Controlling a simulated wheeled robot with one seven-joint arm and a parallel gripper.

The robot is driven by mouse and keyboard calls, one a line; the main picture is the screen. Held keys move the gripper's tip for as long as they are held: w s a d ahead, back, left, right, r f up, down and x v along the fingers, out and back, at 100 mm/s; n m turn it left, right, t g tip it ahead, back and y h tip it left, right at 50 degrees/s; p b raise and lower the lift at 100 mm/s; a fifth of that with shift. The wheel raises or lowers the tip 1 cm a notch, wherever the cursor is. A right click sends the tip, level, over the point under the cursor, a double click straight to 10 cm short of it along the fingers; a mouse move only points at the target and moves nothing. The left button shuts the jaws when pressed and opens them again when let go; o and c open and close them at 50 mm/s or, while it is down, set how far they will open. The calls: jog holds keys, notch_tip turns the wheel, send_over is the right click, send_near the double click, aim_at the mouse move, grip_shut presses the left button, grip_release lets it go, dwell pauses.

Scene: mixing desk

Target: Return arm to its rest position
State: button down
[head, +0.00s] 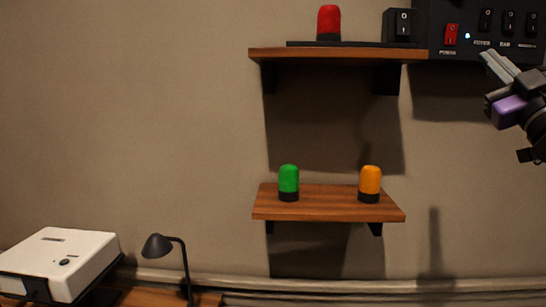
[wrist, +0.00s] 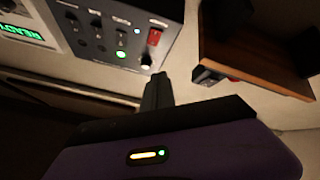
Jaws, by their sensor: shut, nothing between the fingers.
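My gripper (head: 488,56) is at the right edge of the head view, with its grey fingers together and nothing between them. It is in the air just below the black switch panel (head: 470,28). In the wrist view, the closed fingers (wrist: 157,86) point toward the lower edge of the same panel (wrist: 115,30). I cannot tell from these frames whether the fingertips touch it. Most of my arm is outside the head view.
The upper wooden shelf (head: 340,55) carries a red lamp (head: 328,22) and a black switch box (head: 402,25). The lower shelf (head: 325,208) holds a green lamp (head: 289,182) and an orange lamp (head: 370,183). A white device (head: 62,258) and a desk lamp (head: 160,246) stand lower left.

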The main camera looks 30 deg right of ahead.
jog(key=s+a+f+m+g, duration=0.1)
jog(key=a+f+m, duration=0.35)
jog(key=f, duration=0.75)
jog(key=a+f+m+g, duration=0.1)
jog(key=a+f, duration=0.7)
jog(key=f, duration=0.4)
jog(key=s+a+f+m+g, duration=0.1)
jog(key=a+f+m, duration=0.35)
jog(key=f, duration=0.75)
jog(key=s+a+f+n+g+y, duration=0.4)
jog(key=s+a+f+n+y, duration=0.4)
jog(key=s+a+f, duration=1.2)
jog(key=s+a+y, duration=0.2)
jog(key=y, duration=0.1)
jog(key=shift+s+a+f+n+g+y, duration=0.2)
jog(key=shift+s+a+n+g+y, duration=0.1)
jog(key=shift+s+a+g, duration=0.1)
jog(key=shift+w, duration=0.1)
